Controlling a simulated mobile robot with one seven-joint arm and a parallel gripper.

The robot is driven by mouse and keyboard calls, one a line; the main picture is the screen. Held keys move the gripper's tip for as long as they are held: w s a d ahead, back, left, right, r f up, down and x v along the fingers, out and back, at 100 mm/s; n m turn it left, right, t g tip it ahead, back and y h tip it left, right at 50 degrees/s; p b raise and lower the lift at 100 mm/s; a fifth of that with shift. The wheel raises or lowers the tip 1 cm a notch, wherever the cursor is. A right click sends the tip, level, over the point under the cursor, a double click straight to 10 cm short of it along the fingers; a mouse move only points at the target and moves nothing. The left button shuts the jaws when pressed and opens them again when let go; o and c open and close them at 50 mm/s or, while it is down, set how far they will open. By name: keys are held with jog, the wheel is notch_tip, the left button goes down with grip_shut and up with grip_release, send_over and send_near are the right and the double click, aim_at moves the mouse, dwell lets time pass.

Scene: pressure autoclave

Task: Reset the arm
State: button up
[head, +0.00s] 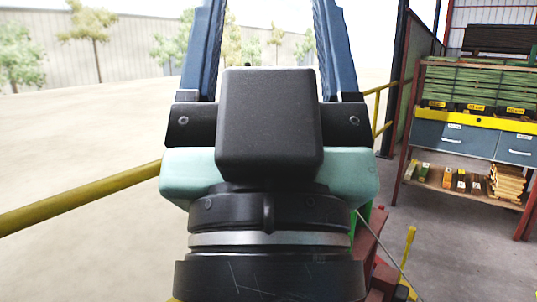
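My gripper (270,28) fills the middle of the head view, with its two blue fingers pointing up and away. The fingers stand wide apart with only background visible between them, so it looks open and empty. The finger ends are cut off by the top edge of the view. A black box sits on the teal gripper body, with my dark wrist below it. The wrist and body hide what lies behind them.
A yellow rail (85,198) runs across the left side. At right stands a workbench rack (470,125) with blue drawers and a lower shelf of small boxes. A red object with a yellow lever (408,250) is at lower right. Pale open ground lies at left.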

notch_tip(320, 180, up, 22)
jog(key=p, duration=1.9)
jog(key=shift+f, duration=0.25)
